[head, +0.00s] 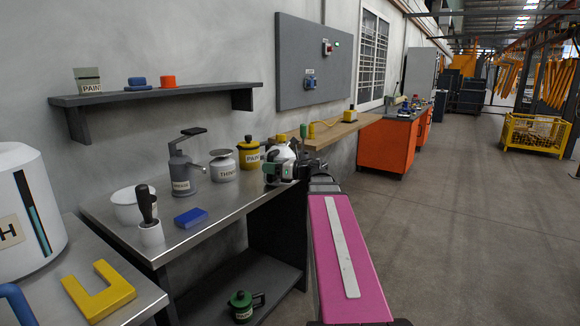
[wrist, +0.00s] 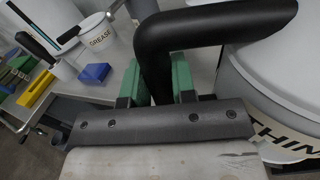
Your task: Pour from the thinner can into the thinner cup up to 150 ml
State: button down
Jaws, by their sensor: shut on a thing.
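A white can (head: 281,153) stands or hangs at my gripper (head: 283,174) at the right end of the steel bench. In the wrist view its pale body (wrist: 250,100) fills the right side, with a label starting "THIN". The green fingers of my gripper (wrist: 158,80) are shut on its black handle (wrist: 210,25). The can looks about upright; whether its base touches the bench is hidden. A pale flared vessel labelled "THINN" (head: 223,172), apparently the thinner cup, stands on the bench to the left of my gripper. Its contents do not show.
On the bench (head: 215,222) are a yellow paint can (head: 249,155), a grey pump can (head: 183,172), a white grease cup (wrist: 100,38), a brush in a holder (head: 151,232) and a blue block (head: 190,216). A shelf (head: 180,95) hangs above.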

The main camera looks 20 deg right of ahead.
aim_at(270, 158)
jog(key=shift+w+d, duration=0.1)
jog(key=shift+w, duration=0.1)
jog(key=shift+s+r+m, duration=0.1)
jog(key=shift+r+m, duration=0.8)
jog(key=shift+r, duration=1.05)
jog(key=shift+w+d+r+m, duration=0.1)
jog(key=shift+w+r+m, duration=0.1)
jog(key=shift+r+m, duration=0.7)
dwell(4.9)
